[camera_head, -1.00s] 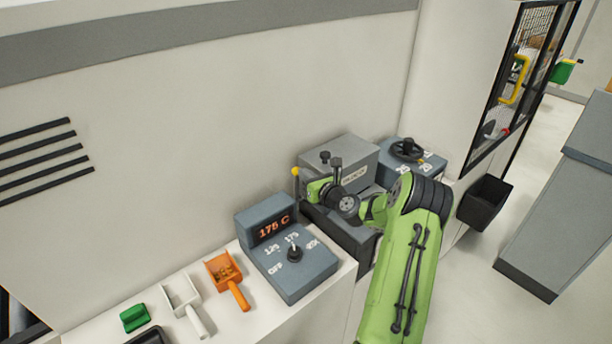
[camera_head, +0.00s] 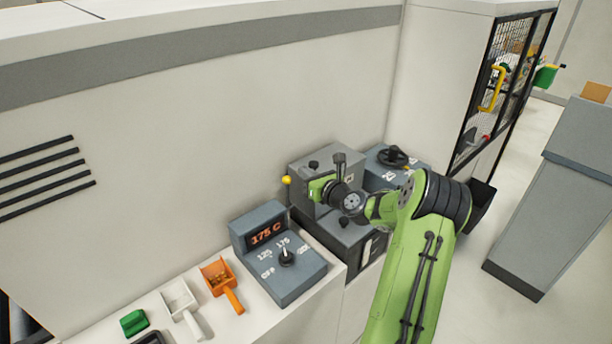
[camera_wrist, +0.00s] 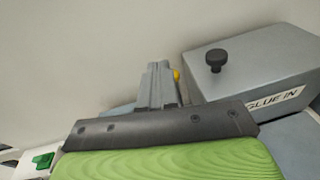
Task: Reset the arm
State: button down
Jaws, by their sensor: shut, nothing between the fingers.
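My green arm reaches in from the lower right in the camera_head view, with its wrist in front of the grey glue box (camera_head: 300,168). My gripper (camera_wrist: 160,70) shows in the camera_wrist view as two grey fingers close together, shut and empty. Behind the fingers is a yellow knob (camera_wrist: 177,75), which also shows left of my wrist in the camera_head view (camera_head: 286,180). The glue box, marked "GLUE IN" with a black lid knob (camera_wrist: 215,60), is right of the fingers. In the camera_head view my wrist largely hides the fingertips.
A control box (camera_head: 285,255) reading 175 C stands on the white counter. Left of it are an orange scoop (camera_head: 222,283), a white scoop (camera_head: 180,302) and a green block (camera_head: 134,322). A handwheel box (camera_head: 375,172) stands behind my arm.

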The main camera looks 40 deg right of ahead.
jog(key=s+a+r+n+g+y+b, duration=0.1)
jog(key=s+a+n+g+b, duration=0.25)
jog(key=a+n, duration=0.85)
jog(key=s+a+n+g+y+b, duration=0.2)
jog(key=s+a+n+g, duration=0.2)
jog(key=a+n, duration=0.8)
jog(key=s+a+f+n+g+h+b, duration=0.1)
jog(key=s+a+n, duration=0.2)
jog(key=s+n, duration=0.4)
jog(key=s+a+f+n+g+h+b, duration=0.1)
jog(key=s+n, duration=0.5)
jog(key=s, duration=1.2)
jog(key=shift+s+a+f+n+g+b, duration=0.35)
jog(key=shift+a+g+b, duration=0.4)
jog(key=shift+a, duration=0.4)
